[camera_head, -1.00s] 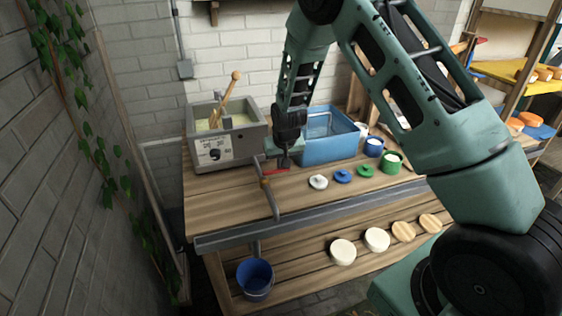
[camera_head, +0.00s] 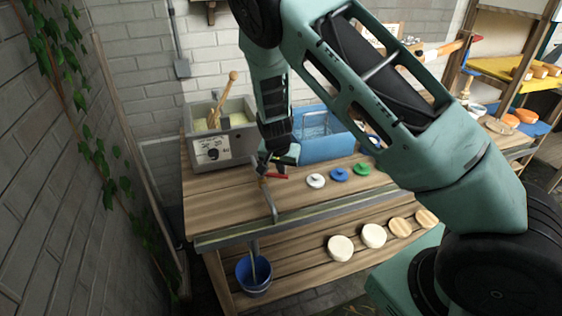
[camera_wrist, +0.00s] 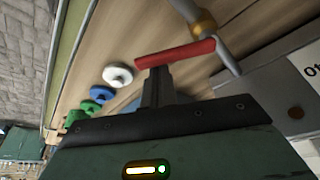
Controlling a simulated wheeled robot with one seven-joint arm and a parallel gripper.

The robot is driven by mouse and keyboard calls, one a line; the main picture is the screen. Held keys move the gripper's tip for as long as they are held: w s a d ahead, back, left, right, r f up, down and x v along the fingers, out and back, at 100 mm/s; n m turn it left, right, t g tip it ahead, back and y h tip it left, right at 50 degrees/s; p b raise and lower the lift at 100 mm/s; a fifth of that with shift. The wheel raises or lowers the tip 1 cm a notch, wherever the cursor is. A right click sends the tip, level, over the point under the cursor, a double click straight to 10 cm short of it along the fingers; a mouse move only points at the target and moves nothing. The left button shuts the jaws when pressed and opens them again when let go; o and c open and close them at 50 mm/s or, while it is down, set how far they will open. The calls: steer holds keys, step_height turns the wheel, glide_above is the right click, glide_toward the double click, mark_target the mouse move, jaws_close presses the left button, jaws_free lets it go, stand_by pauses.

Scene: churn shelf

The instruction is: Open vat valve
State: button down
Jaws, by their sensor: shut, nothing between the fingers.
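The grey vat (camera_head: 232,147) with a dial on its front stands on the left of the bench. A pipe (camera_head: 270,203) runs from it over the front edge. The valve's red handle (camera_head: 277,177) sits on the pipe near the vat and points right. In the wrist view the red handle (camera_wrist: 175,53) lies across the fingertips, beside the brass fitting (camera_wrist: 204,24). My gripper (camera_wrist: 157,75) is shut and empty, its tips close against or touching the handle; I cannot tell which. A blue bucket (camera_head: 245,277) stands below, with a thin streak (camera_head: 254,264) running down into it.
A blue basin (camera_head: 325,148) stands right of the vat. White, blue and green lids (camera_head: 316,181) lie in a row on the bench. Round pale and wooden discs (camera_head: 341,247) lie on the lower shelf. A brick wall (camera_head: 40,200) bounds the left.

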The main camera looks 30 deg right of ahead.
steer(key=m+p, duration=0.1)
steer(key=s+a+m, duration=0.1)
steer(key=shift+s+a+r+m+g+h+p, duration=0.1)
steer(key=shift+s+r+m+g+h+p, duration=0.05)
steer(key=shift+m+g+h+p, duration=0.2)
steer(key=a+m, duration=0.1)
steer(key=m, duration=0.1)
steer(key=s+a+m+g+p, duration=0.1)
steer(key=m, duration=0.2)
steer(key=a+m+g+p, duration=0.1)
steer(key=m, duration=0.1)
steer(key=shift+s+a+m, duration=0.2)
steer(key=shift+s+m, duration=0.05)
steer(key=shift+a, duration=0.4)
steer(key=shift+s+d+f, duration=0.1)
steer(key=shift+d+f, duration=0.1)
steer(key=shift+d, duration=0.4)
steer(key=d, duration=0.2)
steer(key=shift+s+d+b, duration=0.3)
steer(key=shift+d+b, duration=0.1)
steer(key=b+v, duration=0.2)
steer(key=v, duration=0.8)
steer(key=shift+w, duration=0.2)
